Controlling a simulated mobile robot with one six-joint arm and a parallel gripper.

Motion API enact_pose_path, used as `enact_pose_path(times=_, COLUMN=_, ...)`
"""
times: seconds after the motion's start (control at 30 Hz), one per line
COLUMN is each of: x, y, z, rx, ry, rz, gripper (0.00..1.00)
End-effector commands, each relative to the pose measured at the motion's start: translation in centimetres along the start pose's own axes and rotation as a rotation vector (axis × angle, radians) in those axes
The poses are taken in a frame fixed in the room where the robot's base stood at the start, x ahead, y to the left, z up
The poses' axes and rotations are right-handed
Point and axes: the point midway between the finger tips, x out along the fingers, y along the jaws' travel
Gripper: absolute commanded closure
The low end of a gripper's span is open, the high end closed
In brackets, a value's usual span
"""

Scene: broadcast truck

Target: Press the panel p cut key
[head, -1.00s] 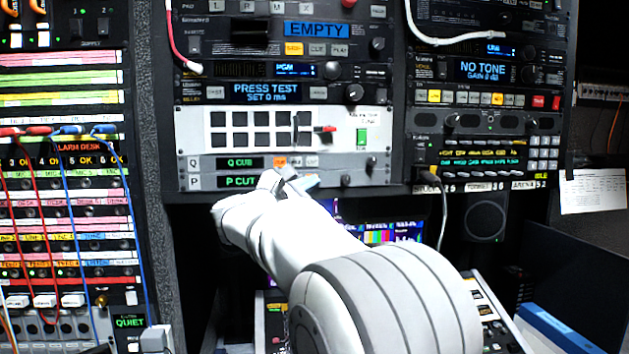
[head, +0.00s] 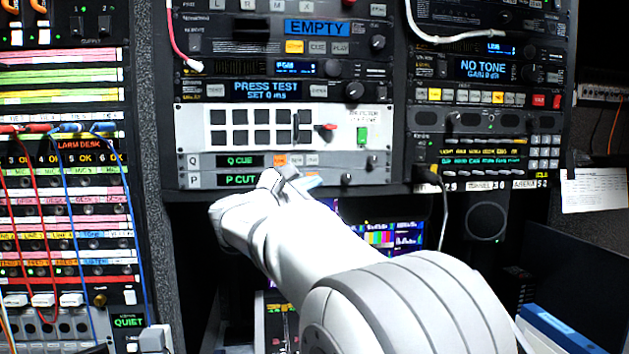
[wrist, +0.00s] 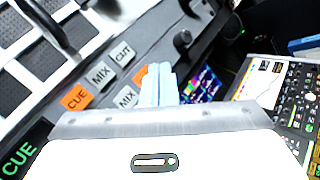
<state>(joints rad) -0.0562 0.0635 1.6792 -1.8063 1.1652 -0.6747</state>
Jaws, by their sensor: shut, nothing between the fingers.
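Panel P's green display (head: 240,181) reads "P CUT" on the lower strip of the grey rack unit. Panel Q's display (head: 240,161) above it reads "Q CUE". In the wrist view, the upper key row has a lit orange CUE key (wrist: 75,98), a grey MIX key and a grey CUT key (wrist: 123,53). The lower row shows a grey MIX key (wrist: 126,97) and part of an orange-lit key (wrist: 139,76) at the CUT position, its label hidden by my fingers. My gripper (wrist: 160,75) is shut and empty at that key. I cannot tell whether it touches.
A knob (head: 347,180) sits right of my fingertips on the same strip. A white panel (head: 345,115) with dark squares and a lever is above. Colour-bar screens (head: 385,239) and a console lie below. A cable (head: 443,205) hangs to the right.

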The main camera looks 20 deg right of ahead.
Motion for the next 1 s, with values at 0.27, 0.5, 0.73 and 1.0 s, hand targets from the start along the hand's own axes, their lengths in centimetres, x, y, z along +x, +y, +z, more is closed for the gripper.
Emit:
enact_pose_path(times=0.27, x=-2.1, y=-1.6, z=1.3, rx=0.002, ry=0.000, rz=0.002, gripper=1.00)
enact_pose_path(times=0.5, x=-3.1, y=-2.3, z=2.2, rx=0.001, ry=0.000, rz=0.001, gripper=1.00)
enact_pose_path(times=0.73, x=-3.1, y=-2.3, z=2.2, rx=0.000, ry=0.000, rz=0.000, gripper=1.00)
enact_pose_path(times=1.0, x=-3.1, y=-2.3, z=2.2, rx=0.001, ry=0.000, rz=0.000, gripper=1.00)
